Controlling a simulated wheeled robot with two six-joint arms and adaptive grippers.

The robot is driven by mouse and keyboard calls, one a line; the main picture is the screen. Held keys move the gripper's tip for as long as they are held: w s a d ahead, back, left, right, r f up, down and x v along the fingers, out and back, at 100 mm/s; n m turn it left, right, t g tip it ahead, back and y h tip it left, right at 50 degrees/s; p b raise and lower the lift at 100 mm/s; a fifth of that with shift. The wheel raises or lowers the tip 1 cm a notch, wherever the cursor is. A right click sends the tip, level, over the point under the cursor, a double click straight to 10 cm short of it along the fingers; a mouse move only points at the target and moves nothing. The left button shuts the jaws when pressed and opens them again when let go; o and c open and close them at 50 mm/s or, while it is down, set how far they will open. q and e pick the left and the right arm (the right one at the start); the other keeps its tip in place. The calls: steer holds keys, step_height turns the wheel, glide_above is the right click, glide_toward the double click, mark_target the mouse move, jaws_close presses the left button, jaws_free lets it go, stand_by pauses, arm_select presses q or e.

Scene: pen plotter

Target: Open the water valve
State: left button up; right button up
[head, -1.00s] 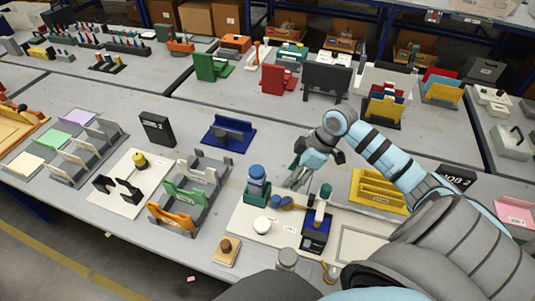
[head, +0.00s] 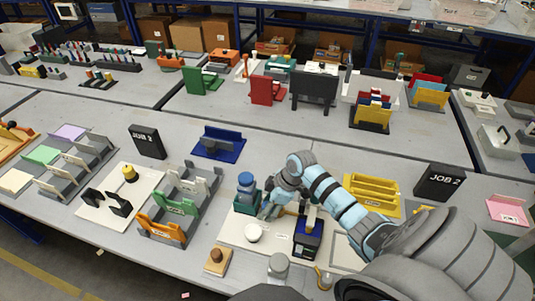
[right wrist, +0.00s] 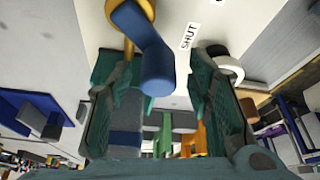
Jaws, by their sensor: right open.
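The water valve's blue lever handle (right wrist: 145,40) fills the upper middle of the right wrist view, with a brass-coloured part (right wrist: 140,8) at its far end. A label reading SHUT (right wrist: 187,37) lies on the white board beside it. My right gripper (right wrist: 158,68) is open, with its teal fingers on either side of the handle's near end; I cannot tell whether they touch it. In the head view my right gripper (head: 270,208) is low over the white board (head: 236,228) and hides most of the valve. My left gripper is not in view.
A yellow rack (head: 372,195) is to the right.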

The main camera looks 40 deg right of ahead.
steer(key=shift+w, duration=0.15)
jaws_close()
